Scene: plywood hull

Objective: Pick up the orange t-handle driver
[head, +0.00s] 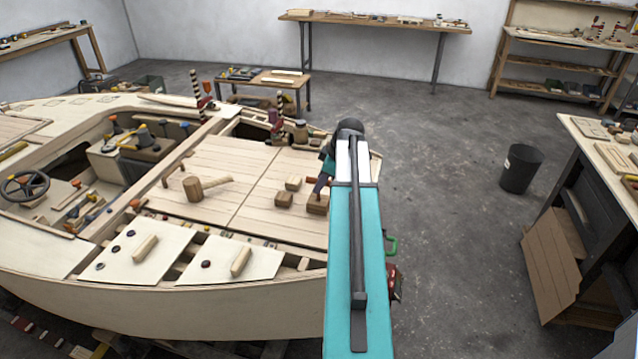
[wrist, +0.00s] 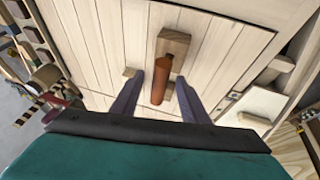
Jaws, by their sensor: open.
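The orange t-handle driver (wrist: 160,82) shows in the wrist view as an orange-brown cylindrical handle, with a dark part at its far end by a wooden block (wrist: 174,40). My gripper (wrist: 158,77) is open, with one dark finger on each side of the handle and a gap visible on both sides. I cannot tell the height of the fingers over the handle. In the head view my gripper (head: 322,184) is over the right edge of the deck, near the wooden blocks. A small orange bit (head: 311,180) beside it appears to be the handle; my arm hides the rest.
A wooden mallet (head: 200,188) lies on the plank deck (head: 205,160) to the left. Small wooden blocks (head: 284,200) sit close to my gripper. Several jars and tools stand behind it. A black bin (head: 520,168) stands on the open floor at right.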

